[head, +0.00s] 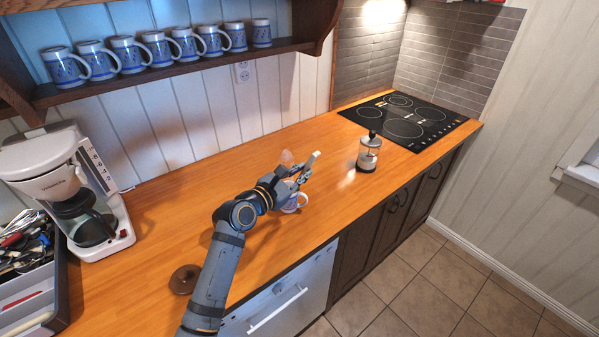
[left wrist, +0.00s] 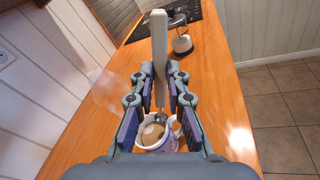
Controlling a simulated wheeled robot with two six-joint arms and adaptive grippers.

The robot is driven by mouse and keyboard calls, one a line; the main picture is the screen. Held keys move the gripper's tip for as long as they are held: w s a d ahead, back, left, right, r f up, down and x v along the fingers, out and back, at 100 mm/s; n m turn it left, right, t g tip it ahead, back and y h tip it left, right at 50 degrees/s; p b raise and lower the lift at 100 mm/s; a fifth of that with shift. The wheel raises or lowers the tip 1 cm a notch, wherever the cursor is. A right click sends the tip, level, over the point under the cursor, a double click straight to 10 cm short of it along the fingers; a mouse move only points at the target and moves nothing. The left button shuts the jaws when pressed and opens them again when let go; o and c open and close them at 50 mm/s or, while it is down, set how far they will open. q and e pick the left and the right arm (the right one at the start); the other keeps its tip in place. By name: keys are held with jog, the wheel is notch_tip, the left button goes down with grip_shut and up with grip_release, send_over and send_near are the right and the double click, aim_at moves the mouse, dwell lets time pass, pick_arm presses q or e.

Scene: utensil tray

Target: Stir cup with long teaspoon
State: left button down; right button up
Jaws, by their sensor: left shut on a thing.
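The long teaspoon (left wrist: 159,60) is held in my left gripper (left wrist: 158,90), its pale handle standing up between the fingers. The handle top also shows in the head view (head: 315,156). The white and purple cup (head: 297,203) stands on the counter just below my left gripper (head: 294,178). In the left wrist view the cup (left wrist: 153,145) contains brown liquid. The spoon's lower end is at the cup's opening, overlapping the far rim; how deep it reaches is hard to tell. My right gripper is not in view.
A French press (head: 369,153) stands to the right, before the black cooktop (head: 405,120). A clear pinkish object (head: 286,157) is behind the gripper. A coffee maker (head: 60,185), utensil tray (head: 62,300) and brown ring (head: 184,279) are at left. Mugs (head: 160,50) line the shelf.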

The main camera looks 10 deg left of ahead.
pick_arm(q)
jog(key=a+f+b, duration=0.3)
jog(key=f, duration=0.4)
jog(key=shift+w+a+f+b, duration=0.15)
jog(key=shift+w+f+b, duration=0.15)
jog(key=shift+b, duration=0.1)
jog(key=shift+r, duration=0.15)
